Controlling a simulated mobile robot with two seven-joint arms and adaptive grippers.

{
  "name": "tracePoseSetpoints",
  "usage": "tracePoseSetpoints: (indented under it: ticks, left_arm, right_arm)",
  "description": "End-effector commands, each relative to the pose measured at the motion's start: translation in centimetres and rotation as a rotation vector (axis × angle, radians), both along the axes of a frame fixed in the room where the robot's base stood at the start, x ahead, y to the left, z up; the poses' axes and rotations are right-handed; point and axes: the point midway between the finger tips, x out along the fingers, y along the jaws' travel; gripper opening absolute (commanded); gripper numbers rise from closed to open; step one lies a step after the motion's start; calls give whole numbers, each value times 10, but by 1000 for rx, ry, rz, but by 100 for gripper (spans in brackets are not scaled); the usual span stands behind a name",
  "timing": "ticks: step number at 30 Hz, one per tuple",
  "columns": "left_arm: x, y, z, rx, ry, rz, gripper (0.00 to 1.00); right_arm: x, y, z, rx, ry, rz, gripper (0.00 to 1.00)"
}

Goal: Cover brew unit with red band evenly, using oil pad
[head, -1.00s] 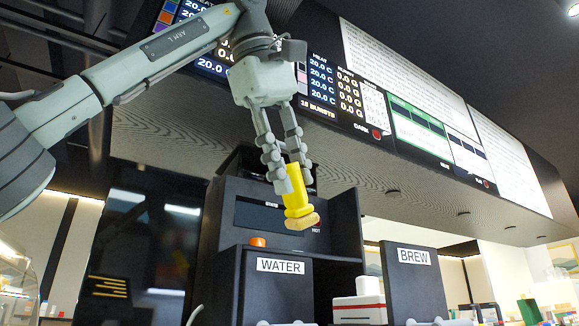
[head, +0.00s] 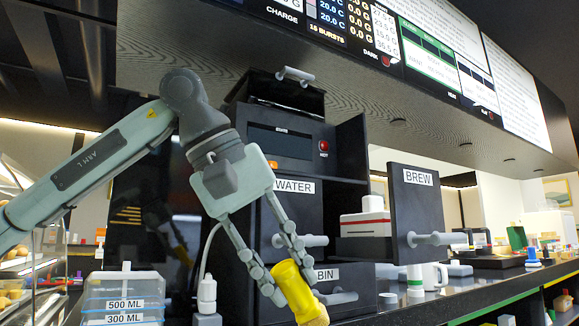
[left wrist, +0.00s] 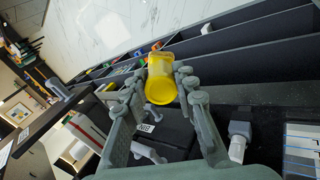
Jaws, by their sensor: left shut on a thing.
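The oil pad, a yellow handle (head: 290,285) with a tan pad end, is held between the fingers of my left gripper (head: 291,272). The gripper is shut on it, low in front of the machine, with the pad pointing down. In the left wrist view its yellow body (left wrist: 160,88) shows between the fingers. The brew unit (head: 364,223), a white block with a red band, sits in a dark bay between the WATER and BREW panels. It is right of and above my gripper in the head view, apart from the pad. My right gripper is not in view.
The BREW panel (head: 416,200) sticks out beside the unit with a grey handle. The WATER panel (head: 296,215) and BIN drawer (head: 345,298) also have protruding handles. A white mug (head: 433,276) and small items stand on the counter. Marked containers (head: 123,295) stand at left.

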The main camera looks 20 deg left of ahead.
Motion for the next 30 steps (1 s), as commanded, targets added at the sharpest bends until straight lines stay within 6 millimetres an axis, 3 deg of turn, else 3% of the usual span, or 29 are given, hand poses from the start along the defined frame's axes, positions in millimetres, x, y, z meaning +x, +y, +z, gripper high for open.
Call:
tracePoseSetpoints:
  ticks: [1,3,18,25,30]
  left_arm:
    - [2,3,-27,-1,9,-43,0]
    - [3,5,-58,-1,9,-106,0]
    - [16,16,-261,-4,9,-520,0]
    - [22,20,-333,-4,5,-668,0]
    - [21,8,-329,14,-7,-719,0]
  right_arm:
    - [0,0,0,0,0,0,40]
    - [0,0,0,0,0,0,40]
    - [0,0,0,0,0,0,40]
    - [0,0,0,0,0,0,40]
    - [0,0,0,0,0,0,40]
